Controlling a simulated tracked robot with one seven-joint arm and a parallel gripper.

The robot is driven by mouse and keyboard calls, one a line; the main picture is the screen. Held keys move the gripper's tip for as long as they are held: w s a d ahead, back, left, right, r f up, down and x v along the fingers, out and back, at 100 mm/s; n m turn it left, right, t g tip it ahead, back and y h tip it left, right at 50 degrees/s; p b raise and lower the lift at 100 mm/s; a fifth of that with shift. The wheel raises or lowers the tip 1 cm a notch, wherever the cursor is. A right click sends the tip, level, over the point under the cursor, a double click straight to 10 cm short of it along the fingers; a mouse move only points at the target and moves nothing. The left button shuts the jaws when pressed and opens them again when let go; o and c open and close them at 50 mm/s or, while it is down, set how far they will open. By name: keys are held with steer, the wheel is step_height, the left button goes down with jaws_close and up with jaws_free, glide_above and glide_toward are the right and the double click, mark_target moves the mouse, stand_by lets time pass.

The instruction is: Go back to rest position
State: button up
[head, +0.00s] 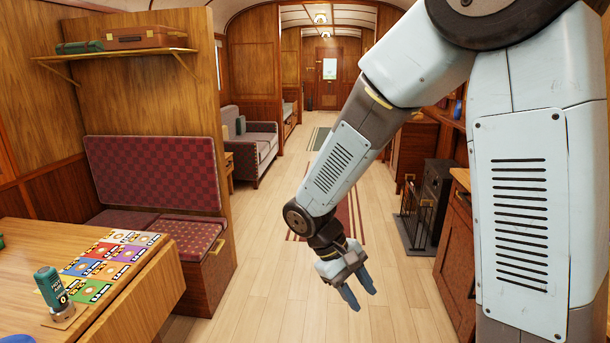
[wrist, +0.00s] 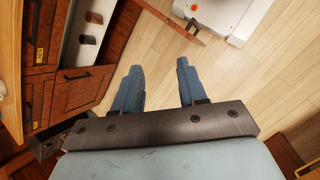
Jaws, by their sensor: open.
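My gripper (head: 358,292) hangs over the open wooden floor in the middle of the carriage, its blue fingers pointing down and to the right. In the wrist view my gripper (wrist: 160,84) shows two blue fingers spread apart with only floor and cabinet behind them. It is open and empty. My arm reaches down from the upper right of the head view and hides part of the aisle.
A dark stove (head: 432,195) and wooden cabinets (head: 457,245) line the right. The floor between is clear.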

steer(key=s+d+r+m+t+y, duration=0.3)
steer(key=d+r, duration=0.3)
steer(key=r, duration=0.4)
steer(key=s+d+r+m+t+y, duration=0.3)
steer(key=s+d+r+t, duration=0.1)
steer(key=r, duration=0.6)
steer(key=shift+s+d+r+m+t, duration=0.2)
steer(key=shift+s+d+m+t, duration=0.15)
steer(key=shift+s+d, duration=0.65)
steer(key=shift+d, duration=0.1)
